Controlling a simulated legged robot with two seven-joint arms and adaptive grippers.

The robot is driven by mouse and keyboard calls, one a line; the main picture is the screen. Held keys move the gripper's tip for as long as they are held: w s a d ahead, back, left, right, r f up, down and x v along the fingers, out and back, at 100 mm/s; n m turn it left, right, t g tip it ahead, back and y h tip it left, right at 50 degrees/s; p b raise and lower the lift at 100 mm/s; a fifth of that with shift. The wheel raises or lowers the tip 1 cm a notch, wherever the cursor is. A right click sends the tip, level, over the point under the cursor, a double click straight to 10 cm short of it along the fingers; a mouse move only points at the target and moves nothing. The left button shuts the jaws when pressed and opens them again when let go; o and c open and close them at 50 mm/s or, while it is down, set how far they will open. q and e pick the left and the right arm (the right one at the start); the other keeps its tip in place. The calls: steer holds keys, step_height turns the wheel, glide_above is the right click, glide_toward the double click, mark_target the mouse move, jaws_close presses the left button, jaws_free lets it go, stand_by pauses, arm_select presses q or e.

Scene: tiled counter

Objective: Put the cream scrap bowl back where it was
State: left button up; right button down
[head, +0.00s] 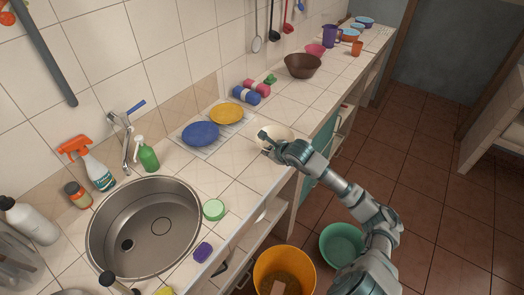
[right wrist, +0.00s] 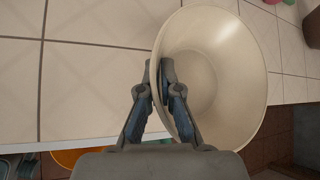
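The cream scrap bowl (head: 284,133) is at the front part of the counter, right of the blue and yellow plates. It fills the upper right of the right wrist view (right wrist: 235,75), tilted toward the camera, and looks empty inside. My right gripper (head: 266,139) is at its left rim. In the right wrist view the fingers (right wrist: 160,90) are closed on the rim, one inside and one outside the wall. I cannot tell whether the base touches the counter. My left gripper is not in view.
A blue plate (head: 201,134) and a yellow plate (head: 227,113) are left of the bowl. A brown bowl (head: 302,65) stands farther back. The sink (head: 160,225) is at the near left. An orange bucket (head: 258,277) and a green tub (head: 341,240) stand below the counter edge.

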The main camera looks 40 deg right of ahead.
mark_target(262, 144)
steer(key=w, duration=0.1)
steer(key=w+d, duration=0.2)
steer(key=w, duration=0.1)
steer(key=shift+f, duration=0.35)
steer(key=shift+w+a+f, duration=0.1)
steer(key=shift+a+f, duration=0.3)
steer(key=shift+f, duration=0.4)
steer(key=shift+a+f, duration=0.35)
steer(key=shift+f, duration=0.45)
steer(key=shift+d, duration=0.1)
steer(key=shift+d+f, duration=0.15)
steer(key=c, duration=1.3)
jaws_free()
steer(key=shift+d+f, duration=0.1)
steer(key=shift+d, duration=0.15)
steer(key=shift+a, duration=0.15)
